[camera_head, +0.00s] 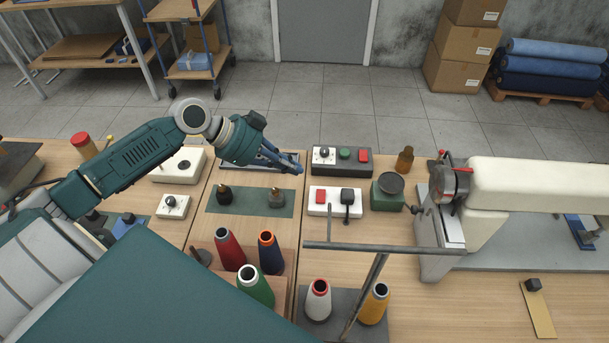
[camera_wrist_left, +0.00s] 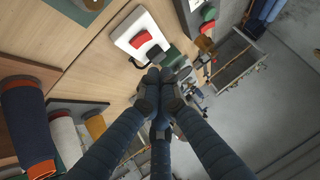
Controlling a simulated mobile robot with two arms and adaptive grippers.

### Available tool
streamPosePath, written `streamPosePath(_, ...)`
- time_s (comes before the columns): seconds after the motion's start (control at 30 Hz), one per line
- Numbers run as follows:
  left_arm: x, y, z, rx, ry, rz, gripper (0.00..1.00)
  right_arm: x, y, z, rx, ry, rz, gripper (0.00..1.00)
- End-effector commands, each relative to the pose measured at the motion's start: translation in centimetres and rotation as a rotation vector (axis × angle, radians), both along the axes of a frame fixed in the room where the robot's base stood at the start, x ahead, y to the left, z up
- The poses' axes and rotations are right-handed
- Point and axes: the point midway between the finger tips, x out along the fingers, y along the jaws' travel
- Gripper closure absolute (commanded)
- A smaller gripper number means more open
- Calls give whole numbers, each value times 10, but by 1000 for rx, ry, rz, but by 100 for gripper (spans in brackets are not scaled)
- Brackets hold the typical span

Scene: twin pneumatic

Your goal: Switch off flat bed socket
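A white socket box (camera_head: 310,208) with a red rocker switch (camera_head: 320,196) and a black plug (camera_head: 347,196) lies on the table, left of the sewing machine. No label on it can be read. In the left wrist view, the white box (camera_wrist_left: 122,40), red switch (camera_wrist_left: 141,39) and black plug (camera_wrist_left: 154,54) lie above the fingertips. My left gripper (camera_head: 298,166) is above the table, up and left of the socket in the head view. Its fingers are closed together in the left wrist view (camera_wrist_left: 160,76), with nothing between them. My right gripper is not in view.
A dark control box (camera_head: 332,166) with a knob, green button and red switch stands behind the socket. A green-grey pedestal with a dish (camera_head: 386,195) and a sewing machine (camera_head: 530,184) stand to the right. Thread cones (camera_head: 318,300) and a metal thread stand (camera_head: 385,247) stand in front.

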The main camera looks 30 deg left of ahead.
Motion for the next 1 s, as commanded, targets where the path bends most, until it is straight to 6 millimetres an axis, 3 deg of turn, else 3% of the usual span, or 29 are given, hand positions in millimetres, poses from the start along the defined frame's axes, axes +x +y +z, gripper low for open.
streamPosePath(0.13,-5,5,6,1,0,0,100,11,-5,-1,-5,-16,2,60)
streamPosePath(0.47,-5,6,8,2,-2,0,100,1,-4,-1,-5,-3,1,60)
streamPosePath(0.73,-12,-5,20,54,-70,-15,100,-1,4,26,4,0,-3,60)
streamPosePath(1.0,-13,-9,19,63,-99,-19,100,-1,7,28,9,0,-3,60)
